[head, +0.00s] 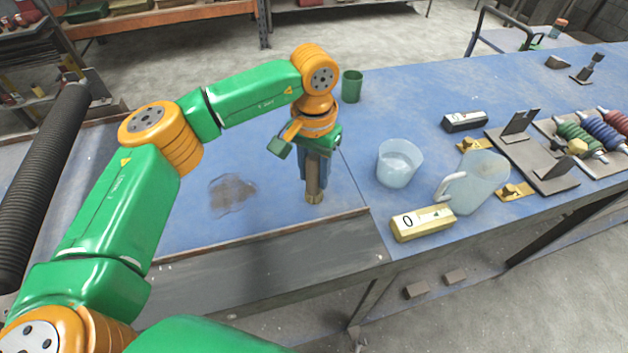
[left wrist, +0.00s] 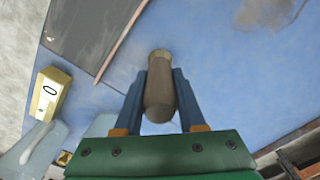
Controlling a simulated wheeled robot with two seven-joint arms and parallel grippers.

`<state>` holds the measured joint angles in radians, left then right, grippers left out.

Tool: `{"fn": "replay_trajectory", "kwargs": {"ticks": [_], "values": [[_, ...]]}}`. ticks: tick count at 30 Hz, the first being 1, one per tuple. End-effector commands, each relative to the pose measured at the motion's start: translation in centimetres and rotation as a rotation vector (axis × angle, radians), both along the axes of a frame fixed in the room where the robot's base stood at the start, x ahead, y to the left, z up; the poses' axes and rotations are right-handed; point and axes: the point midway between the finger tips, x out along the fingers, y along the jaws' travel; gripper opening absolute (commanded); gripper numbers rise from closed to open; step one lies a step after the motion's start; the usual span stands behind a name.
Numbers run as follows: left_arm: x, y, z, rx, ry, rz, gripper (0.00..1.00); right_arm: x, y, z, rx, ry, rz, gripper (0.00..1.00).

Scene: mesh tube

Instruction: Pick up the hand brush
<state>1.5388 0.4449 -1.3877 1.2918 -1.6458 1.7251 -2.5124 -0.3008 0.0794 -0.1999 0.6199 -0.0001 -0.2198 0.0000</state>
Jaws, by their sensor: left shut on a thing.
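The hand brush (head: 313,187) has a brown, rounded handle and a short tan bristle end. It is upright, bristle end down, over the blue bench top. My left gripper (head: 315,168) points down and is shut on its handle. In the left wrist view the brush (left wrist: 160,98) stands between the two dark blue fingers of the gripper (left wrist: 160,88). I cannot tell whether the bristles touch the bench. The upper handle is hidden by the gripper in the head view. My right gripper is not in view.
A grey-brown dirt patch (head: 232,194) lies left of the brush on the blue bench (head: 275,215). To the right are a clear cup (head: 398,164), a clear pitcher (head: 478,180) and a yellow block (head: 422,223) marked 0. A green cup (head: 352,86) stands behind.

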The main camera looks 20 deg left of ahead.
Motion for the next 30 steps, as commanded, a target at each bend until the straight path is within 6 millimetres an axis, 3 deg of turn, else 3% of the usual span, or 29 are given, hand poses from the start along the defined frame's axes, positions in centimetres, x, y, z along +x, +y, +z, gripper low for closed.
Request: {"fn": "replay_trajectory", "kwargs": {"ticks": [7, 11, 18, 24, 30], "values": [[0.1, 0.0, 0.4, 0.001, -0.002, 0.0, 0.0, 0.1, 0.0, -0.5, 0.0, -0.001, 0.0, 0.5], [0.1, -0.1, 2.3, 0.0, -0.006, -0.001, 0.0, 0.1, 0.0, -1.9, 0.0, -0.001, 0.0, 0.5], [-0.6, -5.3, 9.6, 0.0, -0.005, -0.004, 0.0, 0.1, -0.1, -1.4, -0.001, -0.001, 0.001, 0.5], [-1.3, -11.1, 12.5, 0.002, 0.002, -0.003, 0.0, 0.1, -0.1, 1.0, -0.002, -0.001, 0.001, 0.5], [-1.5, -13.7, 13.3, 0.001, 0.001, -0.001, 0.0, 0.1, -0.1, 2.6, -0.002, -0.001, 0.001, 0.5]]}}
